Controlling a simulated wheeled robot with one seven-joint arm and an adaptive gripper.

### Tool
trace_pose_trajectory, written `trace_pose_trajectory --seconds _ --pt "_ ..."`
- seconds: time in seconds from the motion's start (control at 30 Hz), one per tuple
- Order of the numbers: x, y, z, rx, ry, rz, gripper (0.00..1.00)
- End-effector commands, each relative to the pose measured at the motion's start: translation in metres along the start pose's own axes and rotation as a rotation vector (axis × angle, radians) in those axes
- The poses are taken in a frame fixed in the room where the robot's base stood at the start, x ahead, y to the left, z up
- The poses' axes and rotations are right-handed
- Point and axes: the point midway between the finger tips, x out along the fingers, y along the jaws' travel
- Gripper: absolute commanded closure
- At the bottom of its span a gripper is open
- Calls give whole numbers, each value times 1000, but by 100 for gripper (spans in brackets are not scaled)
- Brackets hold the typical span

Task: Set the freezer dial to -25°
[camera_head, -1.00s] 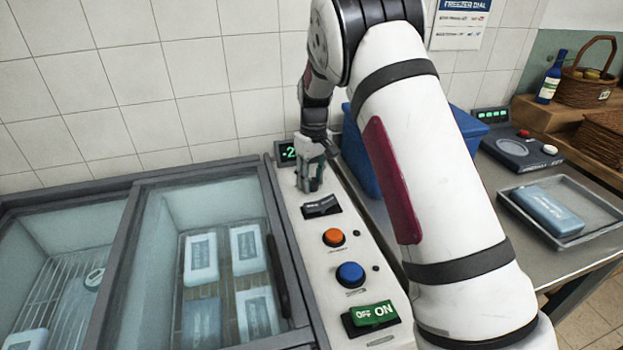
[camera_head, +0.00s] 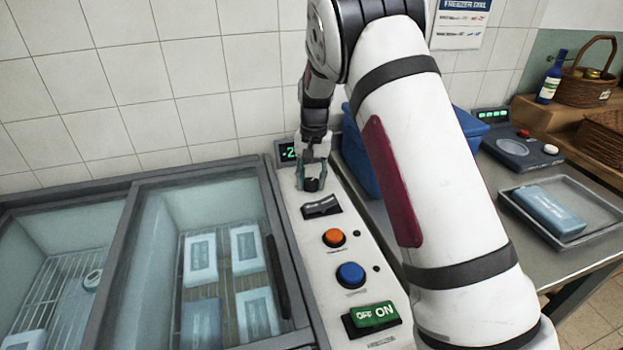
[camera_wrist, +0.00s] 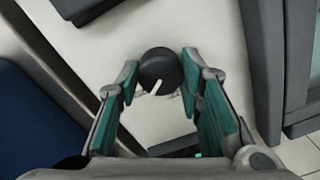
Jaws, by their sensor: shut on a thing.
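The freezer dial (camera_wrist: 160,70) is a round black knob with a white pointer line, on the white control panel (camera_wrist: 215,25). In the wrist view the pointer slants toward the lower left. My gripper (camera_wrist: 159,72) has its teal-padded fingers on either side of the dial and is shut on it. In the head view my gripper (camera_head: 313,183) is at the far end of the panel, with the dial (camera_head: 312,184) between its fingers. The green display (camera_head: 287,151) behind shows "-2"; my gripper hides the rest.
On the panel, nearer than the dial, are a dark rocker switch (camera_head: 321,207), an orange button (camera_head: 334,237), a blue button (camera_head: 350,274) and a green OFF/ON switch (camera_head: 376,315). The glass-topped freezer (camera_head: 128,215) is left; a blue bin (camera_head: 362,160) stands right.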

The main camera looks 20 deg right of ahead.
Motion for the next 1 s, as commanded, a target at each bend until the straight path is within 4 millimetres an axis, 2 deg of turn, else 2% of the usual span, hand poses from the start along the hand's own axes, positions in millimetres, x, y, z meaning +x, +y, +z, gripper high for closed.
trace_pose_trajectory --seconds 0.3,0.83,0.87,0.9,0.93,1.0 --pt "0 0 0 114 4 -1 94" --pt "0 0 0 136 5 -1 94" --pt "0 0 0 135 5 -1 60" --pt "0 0 0 135 5 -1 50" --pt "0 0 0 135 5 -1 46" --pt "0 0 0 135 5 -1 46"
